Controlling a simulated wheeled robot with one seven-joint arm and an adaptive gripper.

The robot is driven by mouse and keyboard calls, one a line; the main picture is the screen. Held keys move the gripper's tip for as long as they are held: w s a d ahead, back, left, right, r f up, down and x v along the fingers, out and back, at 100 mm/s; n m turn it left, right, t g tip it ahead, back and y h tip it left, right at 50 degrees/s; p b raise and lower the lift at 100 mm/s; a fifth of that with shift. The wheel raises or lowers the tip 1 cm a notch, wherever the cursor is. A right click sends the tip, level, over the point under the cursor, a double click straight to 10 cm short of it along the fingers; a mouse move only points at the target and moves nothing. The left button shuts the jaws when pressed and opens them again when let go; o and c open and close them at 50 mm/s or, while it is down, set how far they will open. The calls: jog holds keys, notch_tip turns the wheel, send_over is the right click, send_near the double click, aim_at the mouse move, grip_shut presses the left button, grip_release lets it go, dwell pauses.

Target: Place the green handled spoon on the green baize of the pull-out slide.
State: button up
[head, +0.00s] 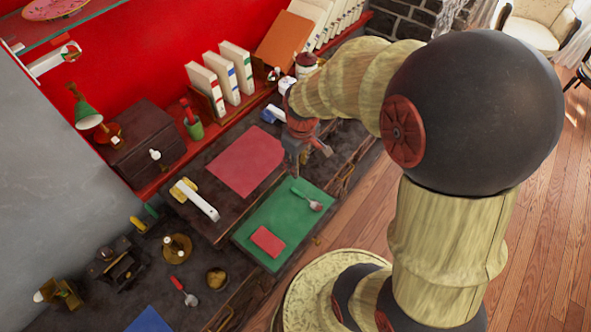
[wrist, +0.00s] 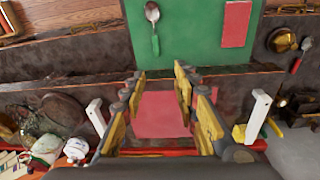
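The green handled spoon (head: 308,199) lies on the green baize (head: 262,217) of the pull-out slide, towards its right end in the head view. In the wrist view the spoon (wrist: 154,28) lies on the baize (wrist: 195,45), with its green handle pointing towards my gripper. My gripper (head: 309,156) is above the dark desk top, beyond the slide and apart from the spoon. Its fingers (wrist: 160,84) are spread with nothing between them, over the red pad in the wrist view.
A small red rectangle (head: 268,241) lies on the baize. A larger red pad (head: 246,160) lies on the desk behind the slide. A red handled spoon (head: 184,291) lies left of the slide. White books (head: 206,86) and a dark box (head: 147,143) stand at the back.

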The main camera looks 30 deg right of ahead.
jog(key=s+a+r+m+t, duration=0.1)
jog(key=s+a+r, duration=0.2)
jog(key=r, duration=0.3)
jog(key=s+a+r+m+t, duration=0.1)
jog(key=s+a+r+t, duration=0.1)
jog(key=s+r, duration=0.3)
jog(key=s+a+r+m+t, duration=0.1)
jog(key=s+a+r, duration=0.3)
jog(key=r, duration=0.5)
jog(key=shift+s+a, duration=0.25)
jog(key=shift+r, duration=0.1)
jog(key=shift+f+b, duration=0.3)
jog(key=shift+b, duration=0.05)
